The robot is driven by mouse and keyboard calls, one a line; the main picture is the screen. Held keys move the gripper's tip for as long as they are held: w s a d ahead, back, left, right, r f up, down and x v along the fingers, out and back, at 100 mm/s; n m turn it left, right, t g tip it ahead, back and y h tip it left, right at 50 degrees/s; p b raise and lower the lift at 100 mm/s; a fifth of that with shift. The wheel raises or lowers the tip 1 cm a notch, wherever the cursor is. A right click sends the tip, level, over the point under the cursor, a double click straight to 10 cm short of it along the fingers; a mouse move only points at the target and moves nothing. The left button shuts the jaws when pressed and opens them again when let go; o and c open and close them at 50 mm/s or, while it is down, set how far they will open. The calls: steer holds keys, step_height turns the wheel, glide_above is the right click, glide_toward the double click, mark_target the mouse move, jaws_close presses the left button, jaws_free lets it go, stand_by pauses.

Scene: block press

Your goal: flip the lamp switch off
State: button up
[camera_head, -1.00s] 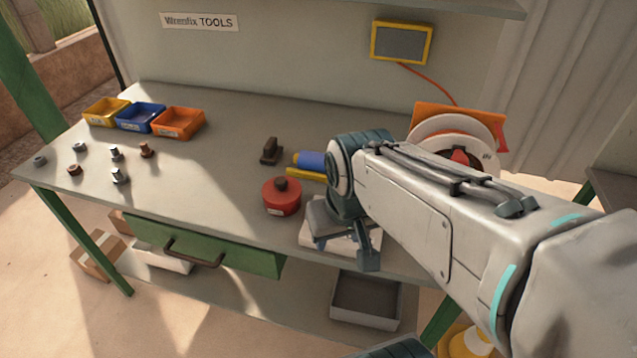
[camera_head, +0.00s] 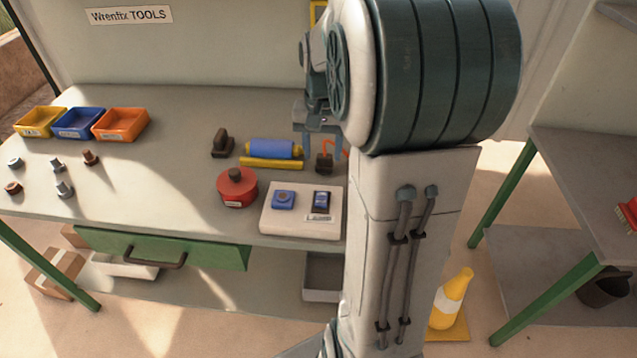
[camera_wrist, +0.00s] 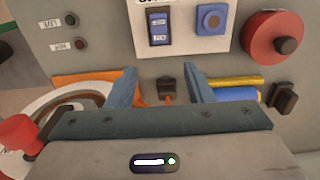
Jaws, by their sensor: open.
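The lamp switch (camera_head: 321,200) is a dark blue rocker on the right of a white panel (camera_head: 271,231) near the bench's front edge, above a LAMP label. A round blue button (camera_head: 283,199) is on its left. In the wrist view the switch (camera_wrist: 159,27) is at the top, beyond the fingertips; I cannot tell its position. My gripper (camera_head: 321,152) is open and empty, behind the panel and apart from the switch. In the wrist view its blue fingers (camera_wrist: 160,72) stand either side of a dark block (camera_wrist: 167,87) with an orange cable. My arm hides the bench's right side.
A red round container (camera_head: 237,188), a blue roller (camera_head: 272,149) on a yellow base and a dark brown block (camera_head: 222,143) are left of my gripper. The wrist view shows a cable reel (camera_wrist: 75,98) at left. Bins (camera_head: 121,125) and several bolts lie further left.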

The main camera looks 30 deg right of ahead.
mark_target(322, 193)
step_height(322, 193, down, 12)
steer(key=shift+r, duration=0.1)
stand_by(0.4)
steer(key=c, duration=1)
